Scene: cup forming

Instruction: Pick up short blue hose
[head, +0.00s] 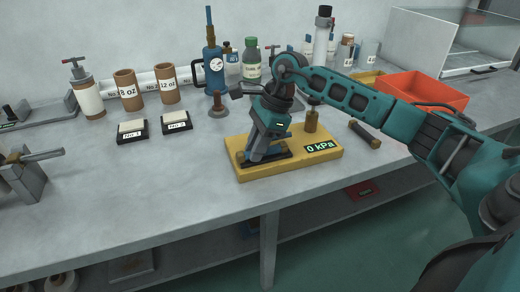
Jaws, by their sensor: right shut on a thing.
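My right gripper (256,156) reaches in from the right and points down over the yellow block (325,166), which has a display reading 0 kPa. Its fingers are shut low over the block, on a dark blue piece (279,158) that looks like the short blue hose. Most of this piece is hidden by the gripper, so its full shape and whether it touches the block cannot be told. My left gripper is not in view.
Behind stand a blue pump with a gauge (213,64), brown cups (126,90) and a green-capped bottle (252,62). A dark cylinder (365,134) lies right of the block, with an orange bin (423,92) beyond.

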